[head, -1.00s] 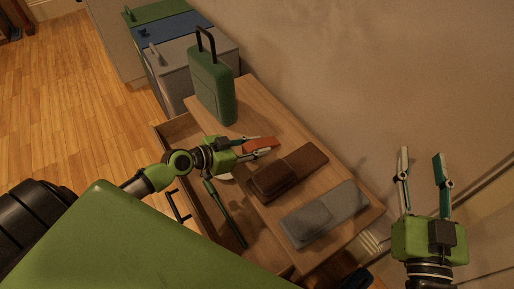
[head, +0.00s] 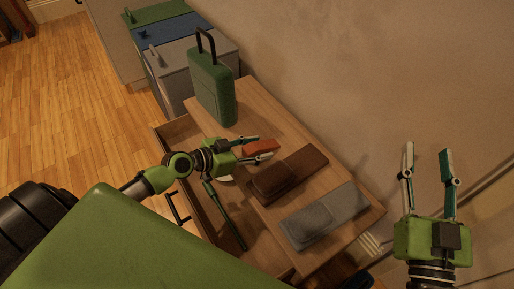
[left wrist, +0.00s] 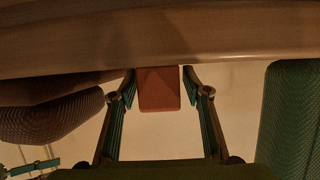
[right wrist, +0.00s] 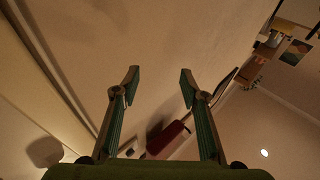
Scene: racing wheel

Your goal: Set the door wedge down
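The orange-red door wedge (head: 262,147) lies on the wooden cabinet top (head: 258,97), between the green case and the brown object. My left gripper (head: 255,147) is at the wedge, with one finger on each side. In the left wrist view, the wedge (left wrist: 159,89) sits between the fingertips with narrow gaps on both sides, so the gripper is open around it. My right gripper (head: 428,165) is open and empty at the right, near the wall; the right wrist view shows nothing between its fingertips (right wrist: 158,82).
A green case with a dark handle (head: 212,92) stands at the cabinet's back left. A brown object (head: 288,174) and a grey one (head: 325,215) lie to the right. An open drawer (head: 178,134) juts out below my left arm. Bins (head: 183,62) stand behind.

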